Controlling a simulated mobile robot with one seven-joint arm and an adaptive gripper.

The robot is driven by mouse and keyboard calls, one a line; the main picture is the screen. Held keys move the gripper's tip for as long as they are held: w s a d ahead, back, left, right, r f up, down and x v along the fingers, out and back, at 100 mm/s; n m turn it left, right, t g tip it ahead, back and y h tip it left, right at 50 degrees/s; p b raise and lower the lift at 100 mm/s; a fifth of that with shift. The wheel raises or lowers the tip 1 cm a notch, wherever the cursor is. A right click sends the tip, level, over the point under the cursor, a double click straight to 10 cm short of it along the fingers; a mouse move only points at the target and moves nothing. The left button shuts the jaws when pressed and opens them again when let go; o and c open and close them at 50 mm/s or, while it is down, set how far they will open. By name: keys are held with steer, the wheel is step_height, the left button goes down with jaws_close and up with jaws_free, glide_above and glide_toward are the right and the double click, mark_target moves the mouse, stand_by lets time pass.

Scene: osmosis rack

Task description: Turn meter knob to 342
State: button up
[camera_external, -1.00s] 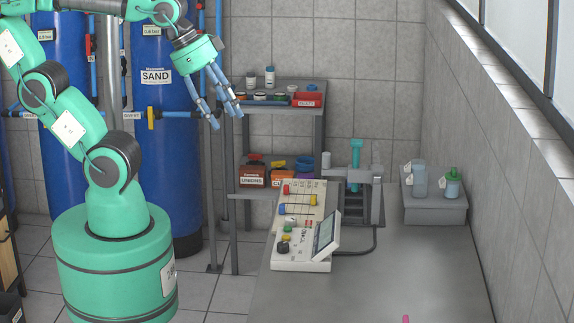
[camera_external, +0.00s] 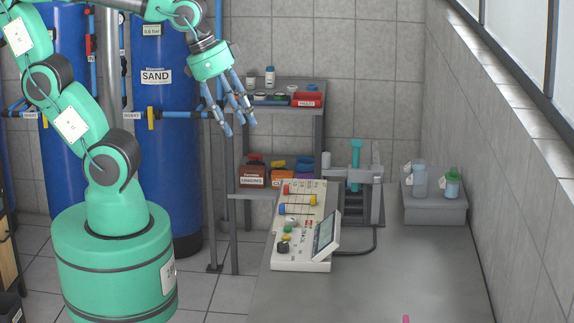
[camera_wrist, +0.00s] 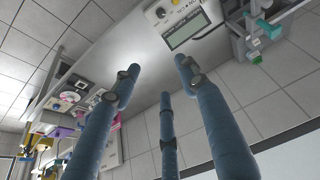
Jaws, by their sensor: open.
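The meter (camera_external: 303,262) is a white box with a tilted grey screen on the bench. It carries a round black knob (camera_external: 283,247) at its front left, with a green and a yellow button behind it. The number on the screen is too small to read. In the wrist view the meter's screen (camera_wrist: 187,31) is at the top, with a dark knob (camera_wrist: 161,12) beside it, partly near the frame edge. My gripper (camera_external: 233,125) has three blue fingers, spread open and empty. It hangs up and to the left of the meter, well apart from it.
A panel with coloured valves (camera_external: 302,198) lies behind the meter. A stand with a green-topped tube (camera_external: 355,150) and a grey tray with bottles (camera_external: 435,207) are further back. A shelf (camera_external: 285,108) with jars and a red bin stands behind.

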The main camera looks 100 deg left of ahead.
steer(key=w+a+f+n+g+p, duration=0.1)
steer(key=w+a+f+n+g, duration=0.15)
steer(key=w+f, duration=0.5)
steer(key=n+g+p, duration=0.1)
steer(key=n+g, duration=0.1)
steer(key=n, duration=0.2)
glide_above(282, 243)
step_height(282, 243, down, 13)
steer(key=shift+w+r, duration=0.1)
steer(key=shift+r, duration=0.05)
step_height(282, 243, down, 14)
steer(key=shift+r+b, duration=0.1)
steer(key=shift+b, duration=1.05)
jaws_close()
